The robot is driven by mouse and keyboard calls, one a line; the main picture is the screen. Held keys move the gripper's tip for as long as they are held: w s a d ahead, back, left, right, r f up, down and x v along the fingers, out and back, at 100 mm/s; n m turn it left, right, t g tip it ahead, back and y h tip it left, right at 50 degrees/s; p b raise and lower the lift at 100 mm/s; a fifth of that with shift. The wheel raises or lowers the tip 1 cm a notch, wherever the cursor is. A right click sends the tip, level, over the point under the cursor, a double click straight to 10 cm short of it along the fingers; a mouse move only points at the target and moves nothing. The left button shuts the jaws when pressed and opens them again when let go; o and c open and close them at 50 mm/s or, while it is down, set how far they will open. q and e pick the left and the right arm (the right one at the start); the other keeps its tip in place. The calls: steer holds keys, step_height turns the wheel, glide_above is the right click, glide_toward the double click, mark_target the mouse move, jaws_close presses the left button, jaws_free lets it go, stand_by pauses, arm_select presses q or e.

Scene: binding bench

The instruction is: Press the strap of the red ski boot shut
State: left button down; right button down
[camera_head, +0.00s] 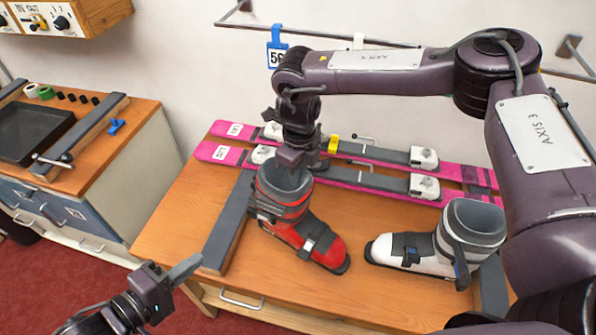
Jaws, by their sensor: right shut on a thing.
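The red ski boot (295,212) stands upright on the wooden bench, its toe toward the lower right. A dark strap (322,241) with a pale piece beside it crosses its instep, and another dark strap shows at the left of its cuff. Whether either strap lies fully closed is too small to tell. My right gripper (290,166) reaches down to the top of the boot's cuff and is shut on the boot there; its fingertips are partly hidden. My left gripper (184,269) is off the bench's front left, apart from the boot; its finger gap is not clear.
A white ski boot (420,251) stands to the right on the bench (340,292). Pink skis (345,180) lie behind both boots. A grey-topped rail (228,222) runs along the left of the bench. Another bench with a black tray (28,133) stands at the left.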

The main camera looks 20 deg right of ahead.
steer(key=c, duration=1.3)
jaws_free()
steer(key=shift+d, duration=0.15)
steer(key=shift+r, duration=0.1)
step_height(320, 180, up, 6)
steer(key=shift+w+r+b, duration=0.1)
steer(key=shift+b, duration=1.1)
steer(key=shift+r, duration=0.7)
